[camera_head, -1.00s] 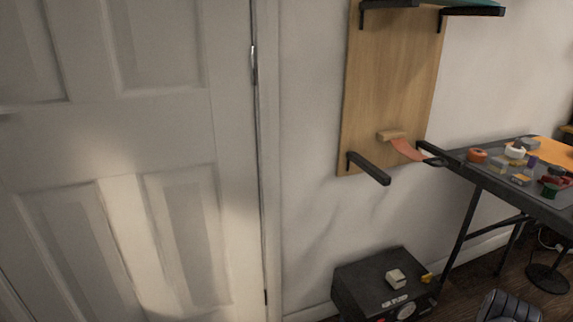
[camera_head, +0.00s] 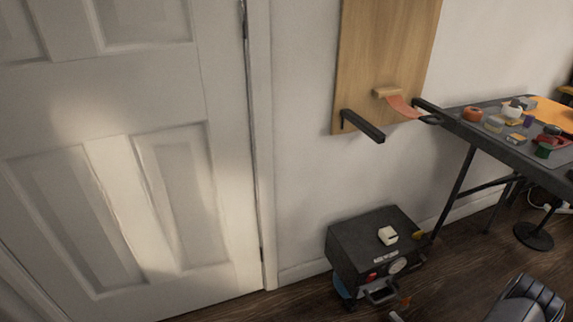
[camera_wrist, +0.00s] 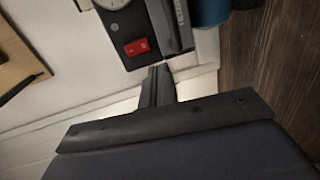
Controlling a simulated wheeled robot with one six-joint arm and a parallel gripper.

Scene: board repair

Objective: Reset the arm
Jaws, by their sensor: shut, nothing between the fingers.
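My gripper (camera_wrist: 157,72) shows in the wrist view, its two dark fingers together with nothing between them. It points toward the front of a black pump box, which appears tilted at the top of that view with a red switch (camera_wrist: 137,47). I cannot tell whether the fingertips touch the box. In the head view a rounded dark part at the bottom right looks like my own arm. The gripper itself is not clear there.
A wooden board (camera_head: 385,50) with a black bracket (camera_head: 362,126) hangs above. A cluttered table (camera_head: 480,140) stands right. A white door (camera_head: 110,150) fills the left.

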